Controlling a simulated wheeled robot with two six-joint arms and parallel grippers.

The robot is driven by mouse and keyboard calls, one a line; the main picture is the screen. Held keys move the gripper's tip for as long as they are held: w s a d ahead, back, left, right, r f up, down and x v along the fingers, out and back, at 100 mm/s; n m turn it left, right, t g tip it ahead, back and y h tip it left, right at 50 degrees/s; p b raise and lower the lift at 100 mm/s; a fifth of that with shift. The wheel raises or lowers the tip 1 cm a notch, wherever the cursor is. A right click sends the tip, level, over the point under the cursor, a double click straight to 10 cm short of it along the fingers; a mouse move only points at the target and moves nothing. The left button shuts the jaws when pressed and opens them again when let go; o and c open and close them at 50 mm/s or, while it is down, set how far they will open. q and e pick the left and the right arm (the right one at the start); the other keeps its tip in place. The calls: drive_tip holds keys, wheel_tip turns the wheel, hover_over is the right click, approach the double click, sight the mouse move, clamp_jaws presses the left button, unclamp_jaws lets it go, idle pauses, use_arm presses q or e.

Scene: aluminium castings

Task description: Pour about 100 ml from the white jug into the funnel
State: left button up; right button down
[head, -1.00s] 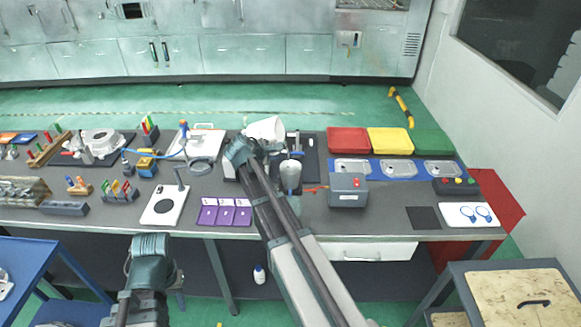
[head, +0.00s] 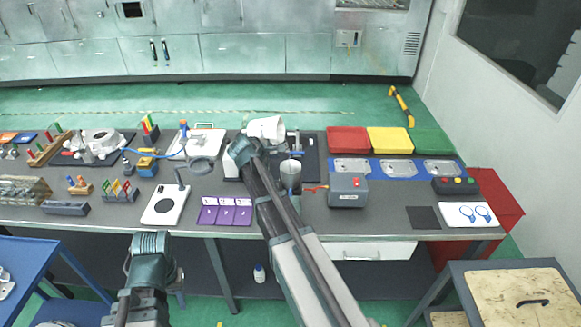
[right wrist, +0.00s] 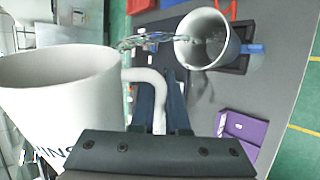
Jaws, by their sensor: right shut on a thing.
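The white jug (head: 262,128) is held in the air above the bench, tipped on its side with its mouth to the right. My right gripper (head: 240,151) is shut on its handle, seen in the right wrist view (right wrist: 150,78). There, the jug's body (right wrist: 60,90) fills the left. A clear stream of liquid (right wrist: 150,41) runs from its rim into the round mouth of the grey funnel (right wrist: 190,58). The funnel (head: 290,172) stands upright on the bench. The liquid level is unclear. My left gripper (head: 151,240) is low in front of the bench; its fingertips are not clear.
A grey box with a red button (head: 347,191) stands right of the funnel. Purple cards (head: 226,212) and a white plate with a black disc (head: 165,205) lie in front. Red (head: 347,140), yellow (head: 390,141) and green trays stand at the back right.

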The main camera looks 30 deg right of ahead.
drive_tip(key=shift+a, duration=0.1)
idle(0.3)
drive_tip(key=n+g+h+b, duration=0.1)
drive_tip(key=b, duration=0.1)
drive_tip(key=s+d+f+n+g+h+b, duration=0.1)
drive_tip(key=b, duration=0.1)
drive_tip(key=f+n+h+b, duration=0.1)
drive_tip(key=b, duration=0.1)
drive_tip(key=shift+s+d+f+g+h, duration=0.25)
drive_tip(key=shift+g+h, duration=0.15)
drive_tip(key=shift+r, duration=0.15)
idle(1.5)
